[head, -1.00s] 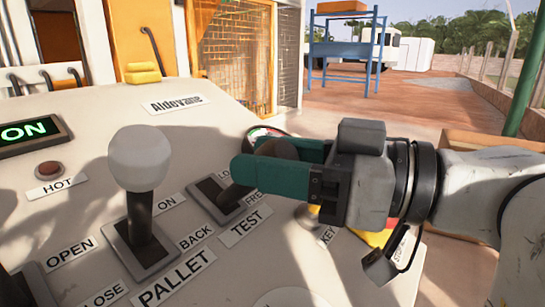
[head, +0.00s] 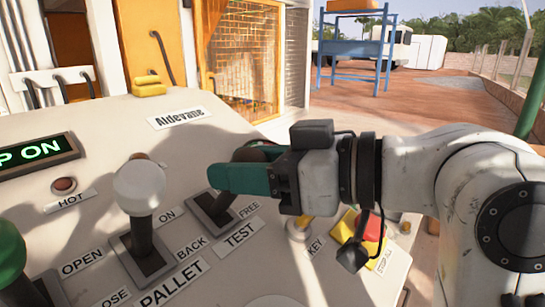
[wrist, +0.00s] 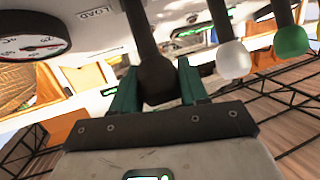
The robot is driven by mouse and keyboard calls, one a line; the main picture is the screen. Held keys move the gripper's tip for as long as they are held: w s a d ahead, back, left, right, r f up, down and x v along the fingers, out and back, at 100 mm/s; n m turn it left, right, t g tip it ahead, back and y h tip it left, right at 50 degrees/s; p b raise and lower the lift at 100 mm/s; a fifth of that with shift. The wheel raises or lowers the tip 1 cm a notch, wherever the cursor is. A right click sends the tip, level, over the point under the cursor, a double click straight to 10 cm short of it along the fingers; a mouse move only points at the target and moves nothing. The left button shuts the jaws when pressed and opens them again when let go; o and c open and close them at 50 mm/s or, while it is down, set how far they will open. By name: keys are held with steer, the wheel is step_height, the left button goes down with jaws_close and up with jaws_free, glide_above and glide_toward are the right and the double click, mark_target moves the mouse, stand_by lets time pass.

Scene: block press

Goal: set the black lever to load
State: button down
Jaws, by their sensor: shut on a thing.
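The black lever (wrist: 157,82) has its dark knob between the two green fingers of my gripper (wrist: 155,88) in the wrist view. In the head view my gripper (head: 238,180) is shut around the knob, and the near finger covers much of it and of the shaft. The lever's slot (head: 207,216) is below the fingers, above the TEST label (head: 240,234). The FREE label (head: 249,210) is at the slot's near right end. The LOAD label (wrist: 95,13) shows in the wrist view and is hidden in the head view. The lever's exact tilt is unclear.
A white-knobbed lever (head: 140,190) stands left of my gripper, by the PALLET label. A green-knobbed lever (head: 10,252) is at the left edge. A key switch (head: 300,228) and a red stop button (head: 371,228) sit to the right. A round gauge (wrist: 32,36) shows in the wrist view.

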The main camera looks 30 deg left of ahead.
steer(key=a+r+h+p, duration=0.1)
steer(key=p, duration=0.1)
steer(key=a+r+p, duration=0.1)
steer(key=a, duration=0.1)
steer(key=a+h+p, duration=0.1)
steer(key=a+p, duration=0.1)
steer(key=shift+w+a+r+m+h+p, duration=0.15)
steer(key=shift+w+r+m+h+p, duration=0.15)
steer(key=shift+w+r, duration=0.1)
steer(key=shift+w+a+p, duration=0.2)
steer(key=shift+a+p, duration=0.2)
steer(key=shift+a, duration=0.9)
steer(key=c, duration=0.6)
jaws_free()
steer(key=shift+a, duration=0.1)
steer(key=b+v, duration=0.2)
steer(key=v, duration=0.8)
steer(key=shift+d, duration=0.45)
steer(key=shift+f, duration=0.1)
